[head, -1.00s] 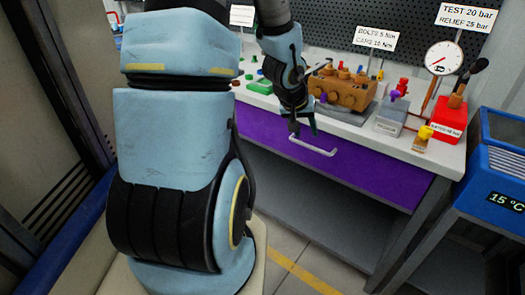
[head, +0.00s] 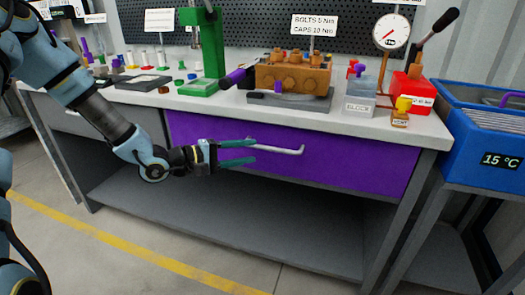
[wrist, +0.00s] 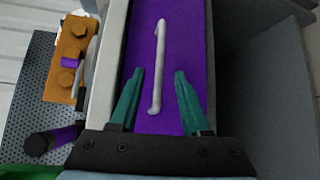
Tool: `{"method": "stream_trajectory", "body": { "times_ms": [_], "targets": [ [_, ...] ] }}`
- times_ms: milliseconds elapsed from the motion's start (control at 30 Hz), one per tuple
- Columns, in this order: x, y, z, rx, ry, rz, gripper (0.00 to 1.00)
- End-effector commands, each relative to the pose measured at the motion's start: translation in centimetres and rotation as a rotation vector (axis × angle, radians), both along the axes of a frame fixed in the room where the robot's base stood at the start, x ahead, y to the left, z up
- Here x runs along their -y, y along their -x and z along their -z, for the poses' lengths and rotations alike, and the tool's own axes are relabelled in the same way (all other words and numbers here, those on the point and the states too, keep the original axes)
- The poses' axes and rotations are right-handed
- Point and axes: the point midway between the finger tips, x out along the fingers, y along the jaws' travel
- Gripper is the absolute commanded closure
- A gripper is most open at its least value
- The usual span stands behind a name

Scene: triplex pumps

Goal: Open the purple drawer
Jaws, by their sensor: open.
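The purple drawer (head: 345,172) is under the grey-white workbench top and looks shut, its front in line with the bench. Its pale bar handle (head: 285,151) runs sideways across the front. My gripper (head: 254,152) is open in front of the drawer, its green fingers pointing right at the handle's left part. In the wrist view, the handle (wrist: 160,45) lies between the lines of the two open fingers (wrist: 160,72), with purple drawer front (wrist: 185,45) behind it. I see no finger closed on the handle; how deep the fingers reach around it I cannot tell.
The bench top (head: 215,103) carries an orange pump block (head: 293,75), a green press (head: 207,50), a grey block (head: 362,95) and a red box (head: 412,92). A blue bin (head: 495,140) stands at right. An open grey shelf (head: 250,220) lies below the drawer.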

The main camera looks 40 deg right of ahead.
Motion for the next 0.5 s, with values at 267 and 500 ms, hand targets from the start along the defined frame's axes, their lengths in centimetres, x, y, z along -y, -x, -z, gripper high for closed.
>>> {"method": "stream_trajectory", "body": {
  "times_ms": [267,500],
  "targets": [
    [4.9,1.2,0.7,0.002,0.001,0.002,0.53],
    [6.9,1.6,1.1,0.002,-0.003,0.0,0.53]
  ]
}}
